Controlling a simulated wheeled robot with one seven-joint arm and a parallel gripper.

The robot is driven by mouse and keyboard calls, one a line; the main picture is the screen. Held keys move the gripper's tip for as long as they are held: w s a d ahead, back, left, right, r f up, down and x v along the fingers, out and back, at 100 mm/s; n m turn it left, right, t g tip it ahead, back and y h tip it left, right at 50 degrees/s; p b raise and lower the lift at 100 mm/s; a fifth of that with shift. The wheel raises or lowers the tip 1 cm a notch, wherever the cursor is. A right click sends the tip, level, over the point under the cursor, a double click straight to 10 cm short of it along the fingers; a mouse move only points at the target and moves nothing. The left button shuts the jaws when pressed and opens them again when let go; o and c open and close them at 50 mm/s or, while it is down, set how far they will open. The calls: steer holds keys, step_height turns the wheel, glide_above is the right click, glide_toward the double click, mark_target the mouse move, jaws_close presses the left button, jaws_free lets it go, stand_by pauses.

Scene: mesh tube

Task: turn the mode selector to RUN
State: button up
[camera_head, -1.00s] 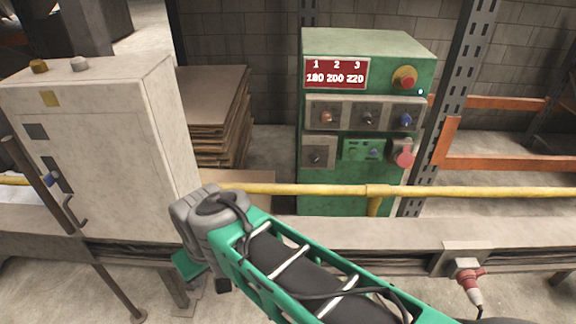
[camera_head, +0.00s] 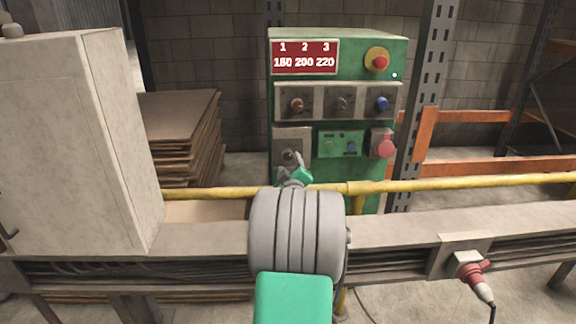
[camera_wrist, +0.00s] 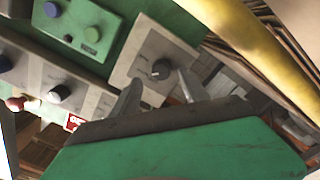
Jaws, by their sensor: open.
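A green control box (camera_head: 340,61) stands behind the yellow rail. A dark round knob on a grey square plate, at its lower left, looks like the mode selector (camera_head: 289,156); its lettering is too small to read. In the wrist view the same selector knob (camera_wrist: 160,69) sits near the upper middle, with its grey plate tilted. My gripper (camera_wrist: 160,79) is open, its two grey fingertips just below and either side of the knob in that view, with nothing held. I cannot tell whether they touch it. In the head view my gripper (camera_head: 293,170) partly covers the plate's lower part.
A yellow rail (camera_head: 400,186) runs across in front of the box, close to my arm. Three more knobs (camera_head: 342,103), a red emergency button (camera_head: 380,62) and a pink-red socket (camera_head: 386,146) are on the box. A pale cabinet (camera_head: 75,150) stands at left.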

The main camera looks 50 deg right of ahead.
mark_target(288, 157)
steer(key=x, duration=0.4)
steer(key=shift+w+d, duration=0.1)
steer(key=shift+w, duration=0.05)
jaws_close()
stand_by(0.5)
